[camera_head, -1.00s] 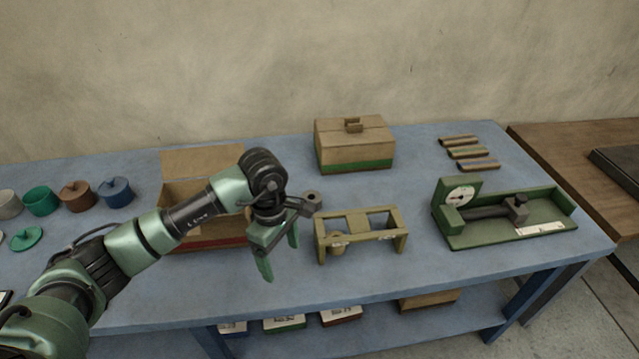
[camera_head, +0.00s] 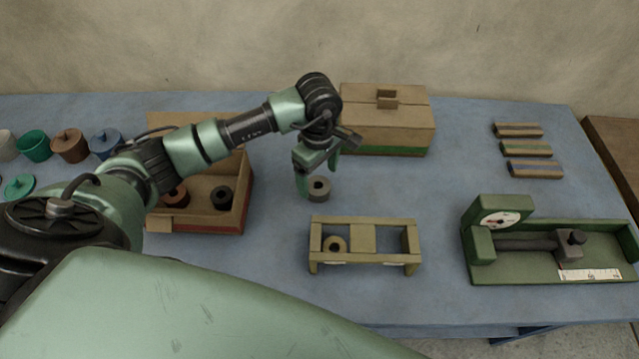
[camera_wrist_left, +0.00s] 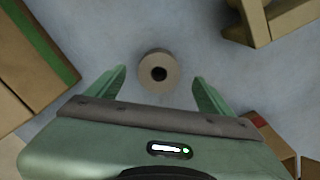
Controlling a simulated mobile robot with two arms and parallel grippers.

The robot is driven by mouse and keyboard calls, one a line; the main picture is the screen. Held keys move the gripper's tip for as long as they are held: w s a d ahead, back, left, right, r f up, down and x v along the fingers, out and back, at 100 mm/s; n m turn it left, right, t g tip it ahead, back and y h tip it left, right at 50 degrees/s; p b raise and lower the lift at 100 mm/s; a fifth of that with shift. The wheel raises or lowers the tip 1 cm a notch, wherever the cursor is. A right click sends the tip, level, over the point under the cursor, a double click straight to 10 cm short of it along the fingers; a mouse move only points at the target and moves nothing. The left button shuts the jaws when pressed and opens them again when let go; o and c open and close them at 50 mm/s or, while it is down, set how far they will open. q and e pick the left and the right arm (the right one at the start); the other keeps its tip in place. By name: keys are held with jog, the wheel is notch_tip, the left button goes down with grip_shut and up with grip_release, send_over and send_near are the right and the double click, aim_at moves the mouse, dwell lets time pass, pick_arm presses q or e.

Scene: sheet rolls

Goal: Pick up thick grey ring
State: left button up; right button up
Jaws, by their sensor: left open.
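The thick grey ring (camera_head: 318,188) stands on the blue table, behind the olive wooden frame. In the left wrist view the gripper (camera_wrist_left: 158,78) shows both fingers spread apart. I cannot tell whether a finger touches the ring. My right gripper is not in view.
An open cardboard box (camera_head: 241,196) with rings is left, and a lidded box (camera_head: 388,115) stands behind. A green gauge fixture (camera_head: 545,272) is right. Table between frame and fixture is clear.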

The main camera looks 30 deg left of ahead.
aim_at(319, 186)
pick_arm(q)
notch_tip(319, 186, down, 4)
jog(key=shift+r+p, duration=0.1)
jog(key=shift+p, duration=0.55)
jog(key=shift+w+f, duration=0.1)
jog(key=shift+f, duration=0.3)
jog(key=c, duration=1.5)
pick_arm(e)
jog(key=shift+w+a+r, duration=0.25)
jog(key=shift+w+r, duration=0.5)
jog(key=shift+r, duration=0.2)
pick_arm(q)
jog(key=shift+r, duration=0.1)
